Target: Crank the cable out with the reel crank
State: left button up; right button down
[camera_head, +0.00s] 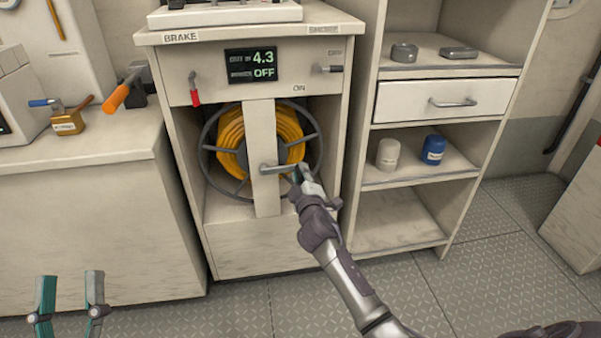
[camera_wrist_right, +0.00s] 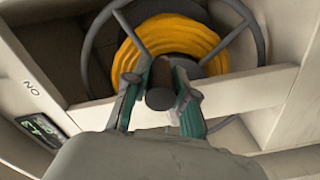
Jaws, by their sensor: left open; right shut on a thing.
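The cable reel (camera_head: 234,132) holds orange cable inside an open cabinet, behind a pale upright post (camera_head: 262,125). The reel crank (camera_head: 277,168) is a grey arm across the front of the post, pointing right. My right gripper (camera_head: 299,172) is shut on the crank's handle. In the right wrist view the dark round handle (camera_wrist_right: 160,98) sits between the teal fingers of my right gripper (camera_wrist_right: 162,92), with the orange cable (camera_wrist_right: 168,42) behind. My left gripper (camera_head: 68,300) is open and empty at the lower left, in front of the counter.
A display (camera_head: 251,65) above the reel reads 4.3 and OFF. A red-tipped brake lever (camera_head: 194,90) hangs left of it and a grey lever (camera_head: 327,69) is at the right. Shelves (camera_head: 420,175) with a white and a blue can stand to the right. The floor in front is clear.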

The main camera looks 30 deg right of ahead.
notch_tip(320, 180, up, 3)
jog(key=shift+w+a+f+n+p, duration=0.1)
jog(key=shift+f+n+p, duration=0.1)
jog(key=shift+n+p, duration=0.85)
pick_arm(q)
notch_tip(320, 180, down, 16)
jog(key=a+g+y+p, duration=0.2)
jog(key=a+g+y, duration=0.15)
jog(key=g, duration=0.75)
pick_arm(e)
jog(key=shift+a+r+n, duration=0.3)
jog(key=shift+r+n, duration=0.5)
jog(key=shift+n, duration=0.25)
pick_arm(q)
jog(key=s+a+f+g+y+p, duration=0.1)
jog(key=s+a+f+g+p, duration=0.1)
jog(key=s, duration=0.4)
jog(key=s+a+f+n+g+y+p, duration=0.1)
jog(key=s+f+g, duration=0.4)
jog(key=s+g, duration=0.2)
jog(key=shift+s+a+f+y+p, duration=0.15)
jog(key=shift+s+a+y+p, duration=0.1)
jog(key=shift+a+y+p, duration=0.15)
pick_arm(e)
jog(key=r+n, duration=0.1)
jog(key=a+n, duration=0.1)
jog(key=n, duration=0.1)
jog(key=a+r+n, duration=0.1)
jog(key=shift+w+r, duration=0.3)
jog(key=shift+w, duration=0.05)
